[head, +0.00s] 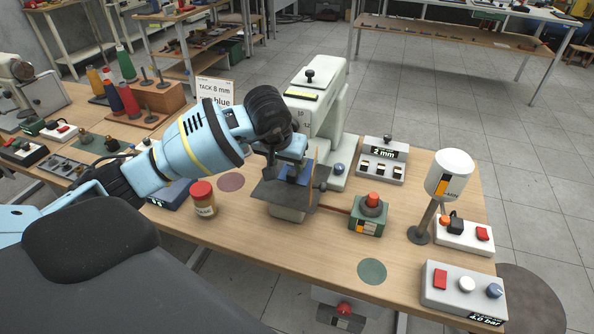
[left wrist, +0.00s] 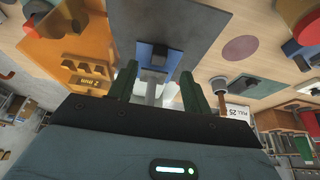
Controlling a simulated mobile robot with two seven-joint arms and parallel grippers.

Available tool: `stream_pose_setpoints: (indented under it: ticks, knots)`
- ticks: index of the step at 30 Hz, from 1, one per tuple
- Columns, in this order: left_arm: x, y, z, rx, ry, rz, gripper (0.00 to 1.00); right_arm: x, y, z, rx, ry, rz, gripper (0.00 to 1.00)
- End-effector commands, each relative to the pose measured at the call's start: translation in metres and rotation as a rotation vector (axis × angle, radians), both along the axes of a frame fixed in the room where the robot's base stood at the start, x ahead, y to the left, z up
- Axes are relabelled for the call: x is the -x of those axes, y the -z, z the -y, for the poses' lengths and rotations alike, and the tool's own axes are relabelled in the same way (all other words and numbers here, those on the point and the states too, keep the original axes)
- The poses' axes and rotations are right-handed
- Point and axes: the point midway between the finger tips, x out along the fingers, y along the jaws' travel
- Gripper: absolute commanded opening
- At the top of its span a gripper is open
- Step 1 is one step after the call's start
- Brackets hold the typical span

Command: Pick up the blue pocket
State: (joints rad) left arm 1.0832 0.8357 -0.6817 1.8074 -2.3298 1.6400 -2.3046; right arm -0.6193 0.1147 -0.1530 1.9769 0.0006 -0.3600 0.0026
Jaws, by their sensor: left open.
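The blue pocket (head: 293,174) lies on the dark grey plate (head: 268,193) of a pale sewing machine (head: 327,105). It also shows in the left wrist view as a blue piece (left wrist: 144,54) with a dark block on it, on the grey plate (left wrist: 197,25). My left gripper (head: 287,162) is just above the pocket in the head view, pointing down. In the left wrist view the two green fingers of my left gripper (left wrist: 157,78) are apart, with the pocket ahead of the gap. The fingers hide part of the pocket. I cannot tell whether they touch it. My right gripper is out of view.
A red-lidded jar (head: 204,203) stands left of the plate. A green box with a red button (head: 369,214) stands to its right. A white cylinder on a post (head: 450,174) and a control box (head: 462,290) stand farther right.

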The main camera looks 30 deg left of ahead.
Motion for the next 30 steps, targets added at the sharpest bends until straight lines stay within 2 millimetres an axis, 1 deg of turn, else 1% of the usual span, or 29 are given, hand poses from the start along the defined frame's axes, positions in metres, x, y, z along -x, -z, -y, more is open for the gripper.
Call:
stream_pose_setpoints:
  ticks: [1,3,8,11,16,18,21,29,30]
  knots:
    - [-0.002,0.006,0.000,0.002,-0.001,-0.003,0.49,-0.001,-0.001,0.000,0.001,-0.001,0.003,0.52]
    - [-0.004,0.012,-0.001,0.001,-0.002,-0.003,0.49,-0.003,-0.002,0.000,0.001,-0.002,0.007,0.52]
    - [-0.006,0.015,-0.002,0.002,-0.001,-0.001,0.49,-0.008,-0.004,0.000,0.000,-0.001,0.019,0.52]
    - [-0.009,0.021,-0.001,0.005,0.000,-0.001,0.49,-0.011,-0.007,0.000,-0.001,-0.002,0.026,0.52]
    - [-0.018,0.044,-0.004,0.005,-0.003,-0.003,0.49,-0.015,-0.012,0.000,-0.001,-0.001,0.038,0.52]
    - [-0.022,0.052,-0.005,0.005,-0.003,-0.001,0.49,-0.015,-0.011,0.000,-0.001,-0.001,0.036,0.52]
    - [-0.024,0.060,-0.006,0.004,-0.001,-0.001,0.49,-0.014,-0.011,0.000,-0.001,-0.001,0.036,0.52]
    - [-0.025,0.062,-0.007,0.003,-0.001,0.001,0.49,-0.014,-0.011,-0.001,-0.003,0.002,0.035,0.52]
    - [-0.025,0.062,-0.006,0.003,-0.001,0.001,0.46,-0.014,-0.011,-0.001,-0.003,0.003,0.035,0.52]
